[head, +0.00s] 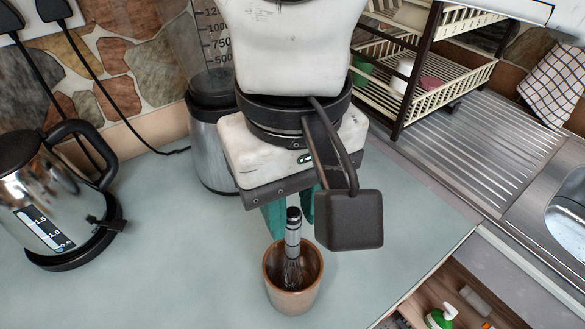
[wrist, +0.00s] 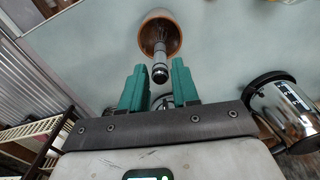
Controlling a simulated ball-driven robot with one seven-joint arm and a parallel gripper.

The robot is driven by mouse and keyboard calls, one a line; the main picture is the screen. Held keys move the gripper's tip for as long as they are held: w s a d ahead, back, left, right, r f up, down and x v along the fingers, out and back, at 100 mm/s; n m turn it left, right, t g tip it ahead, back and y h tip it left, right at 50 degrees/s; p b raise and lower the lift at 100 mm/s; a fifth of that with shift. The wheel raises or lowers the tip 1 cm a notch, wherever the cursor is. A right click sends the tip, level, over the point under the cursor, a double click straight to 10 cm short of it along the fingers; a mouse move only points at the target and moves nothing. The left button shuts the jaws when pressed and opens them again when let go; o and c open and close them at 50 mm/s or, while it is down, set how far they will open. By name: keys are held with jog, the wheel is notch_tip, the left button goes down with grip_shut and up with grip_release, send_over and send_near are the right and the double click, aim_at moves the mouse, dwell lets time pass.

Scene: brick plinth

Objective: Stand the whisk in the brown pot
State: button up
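The whisk (head: 293,240) stands in the brown pot (head: 283,298), wires down inside it and its black-and-silver handle rising above the rim. It leans slightly against the rim. The pot stands upright on the counter. In the wrist view, the whisk (wrist: 159,58) handle end points toward my gripper, with the pot (wrist: 171,20) beyond it. My gripper (wrist: 158,72) has its two teal fingers spread apart, with a clear gap on each side of the handle. In the head view, my gripper (head: 291,212) is just behind the handle top. The fingertips are partly hidden there.
A kettle (head: 42,190) stands at the left and a blender (head: 208,135) stands behind my arm. A dish rack (head: 440,85) and sink (head: 568,225) are at the right. An open drawer (head: 485,290) is below the counter's front right edge. The counter (head: 170,260) left of the pot is clear.

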jog(key=o, duration=0.3)
notch_tip(320, 180, up, 11)
dwell(0.6)
jog(key=shift+f, duration=0.1)
dwell(0.5)
